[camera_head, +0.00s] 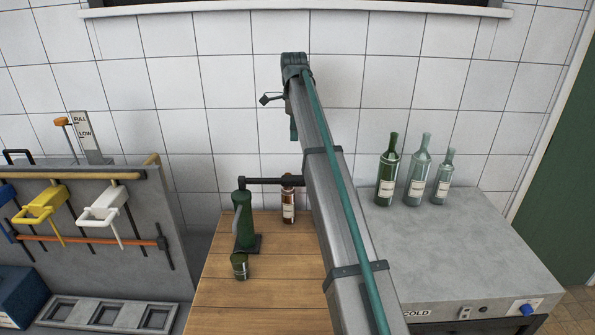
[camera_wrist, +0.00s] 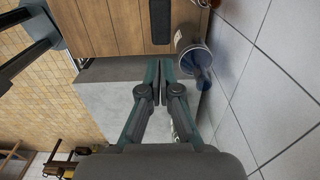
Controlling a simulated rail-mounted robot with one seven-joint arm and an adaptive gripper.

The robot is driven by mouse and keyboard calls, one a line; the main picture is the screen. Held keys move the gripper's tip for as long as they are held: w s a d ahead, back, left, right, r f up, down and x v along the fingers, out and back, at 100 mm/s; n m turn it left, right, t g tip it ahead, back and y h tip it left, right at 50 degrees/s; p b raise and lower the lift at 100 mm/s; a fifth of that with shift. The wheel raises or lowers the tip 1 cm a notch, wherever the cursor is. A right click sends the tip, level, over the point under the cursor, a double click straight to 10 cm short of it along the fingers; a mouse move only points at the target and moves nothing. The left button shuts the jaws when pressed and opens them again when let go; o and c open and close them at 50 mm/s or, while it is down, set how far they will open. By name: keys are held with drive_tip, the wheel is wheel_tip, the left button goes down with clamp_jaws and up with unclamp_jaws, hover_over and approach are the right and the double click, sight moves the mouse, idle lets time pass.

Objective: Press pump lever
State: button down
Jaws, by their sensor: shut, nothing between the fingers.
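The pump (camera_head: 244,222) has a green upright body on a dark base, on the wooden counter in the head view. Its dark lever (camera_head: 265,181) runs out level to the right, and its far end meets the edge of my arm in the picture. My arm crosses in front of the view, so my gripper does not show clearly there. In the wrist view my gripper (camera_wrist: 160,65) is shut, its two dark green fingers together and empty. Neither fingertip visibly touches anything. I cannot surely make out the lever in the wrist view.
Several green-tinted bottles (camera_head: 387,172) stand on the grey cold unit (camera_head: 465,250) at right. A rack (camera_head: 125,195) with yellow and white handles stands left. The tiled wall (camera_head: 230,70) closes the back.

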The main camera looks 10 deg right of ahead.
sight(294, 177)
wheel_tip(294, 177, down, 14)
drive_tip(key=p, duration=0.4)
idle(0.3)
drive_tip(key=shift+f, duration=0.15)
